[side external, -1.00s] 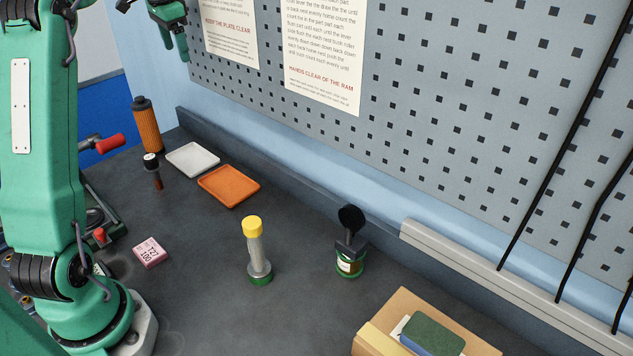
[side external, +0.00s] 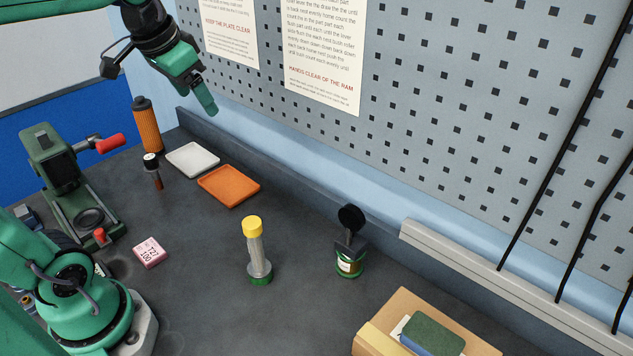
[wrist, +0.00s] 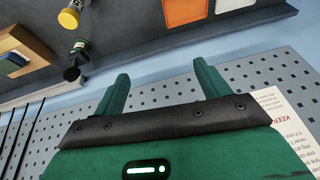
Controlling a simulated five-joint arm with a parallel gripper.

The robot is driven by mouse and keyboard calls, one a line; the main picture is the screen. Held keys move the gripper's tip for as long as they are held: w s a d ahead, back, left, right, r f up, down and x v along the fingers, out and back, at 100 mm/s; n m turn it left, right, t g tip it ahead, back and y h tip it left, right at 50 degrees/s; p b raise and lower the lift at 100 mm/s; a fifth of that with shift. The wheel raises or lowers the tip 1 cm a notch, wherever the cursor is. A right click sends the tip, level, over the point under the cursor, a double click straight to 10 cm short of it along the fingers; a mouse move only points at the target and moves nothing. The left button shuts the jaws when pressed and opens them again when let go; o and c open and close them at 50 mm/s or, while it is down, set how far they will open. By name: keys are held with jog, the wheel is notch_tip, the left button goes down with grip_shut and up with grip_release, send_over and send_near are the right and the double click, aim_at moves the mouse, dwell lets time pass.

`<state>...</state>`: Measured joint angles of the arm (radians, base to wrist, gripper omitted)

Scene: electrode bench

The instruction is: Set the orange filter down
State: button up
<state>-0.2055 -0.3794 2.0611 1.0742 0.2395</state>
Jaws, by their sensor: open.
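The orange filter (side external: 147,128), a ribbed cylinder with a dark cap, stands upright on the bench at the back left, beside the white tray. It does not show in the wrist view. My gripper (side external: 210,108) is high in front of the pegboard, up and to the right of the filter in the picture and apart from it. In the wrist view my gripper (wrist: 162,88) has its two green fingers spread with nothing between them. An orange tray (side external: 229,186) and a white tray (side external: 192,159) lie flat and empty; both also show at the top of the wrist view.
A small dark-capped tool (side external: 153,171) stands near the filter. A green press (side external: 68,185) with a red handle is at left. A pink box (side external: 150,252), a yellow-capped cylinder (side external: 257,252), a jar (side external: 350,260) and a wooden box (side external: 440,325) stand around clear bench.

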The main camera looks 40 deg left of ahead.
jog(key=s+d+f+t+h, duration=0.1)
jog(key=s+d+f, duration=0.5)
jog(key=s+f, duration=0.1)
jog(key=shift+s+d+f, duration=0.15)
jog(key=shift+s+d, duration=0.1)
jog(key=shift+s, duration=0.6)
